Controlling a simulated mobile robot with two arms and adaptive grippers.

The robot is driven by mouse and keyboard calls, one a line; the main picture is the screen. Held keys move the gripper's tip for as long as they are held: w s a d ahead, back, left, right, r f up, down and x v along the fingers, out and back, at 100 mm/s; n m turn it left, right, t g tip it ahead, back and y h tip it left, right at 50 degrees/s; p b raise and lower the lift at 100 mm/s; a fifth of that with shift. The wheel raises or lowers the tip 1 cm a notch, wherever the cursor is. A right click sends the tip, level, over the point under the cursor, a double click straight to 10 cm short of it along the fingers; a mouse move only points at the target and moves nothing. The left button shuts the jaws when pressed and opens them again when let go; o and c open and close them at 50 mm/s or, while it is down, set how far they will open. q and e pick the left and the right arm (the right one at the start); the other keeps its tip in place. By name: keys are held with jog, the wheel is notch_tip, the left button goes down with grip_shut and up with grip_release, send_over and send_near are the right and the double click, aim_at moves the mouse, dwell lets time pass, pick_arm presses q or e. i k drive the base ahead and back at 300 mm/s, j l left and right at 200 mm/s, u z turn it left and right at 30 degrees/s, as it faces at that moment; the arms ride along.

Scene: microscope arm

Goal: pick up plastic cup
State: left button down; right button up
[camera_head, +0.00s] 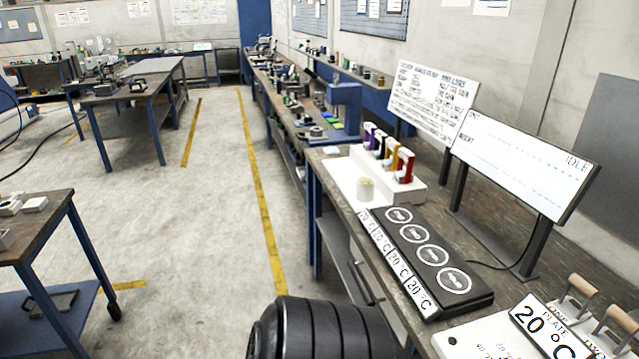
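Neither of my grippers shows in the head view. A black rounded segment of what looks like my own arm is at the bottom centre, below and left of the cup.
Several coloured upright holders (388,153) stand behind the cup. A black plate with round pads (428,255) and 20 °C labels lies nearer. Two signboards (520,165) rise behind. A white device with wooden handles (620,318) is at the lower right. The floor aisle is clear.

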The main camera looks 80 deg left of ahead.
aim_at(365, 185)
jog(key=u, duration=2.45)
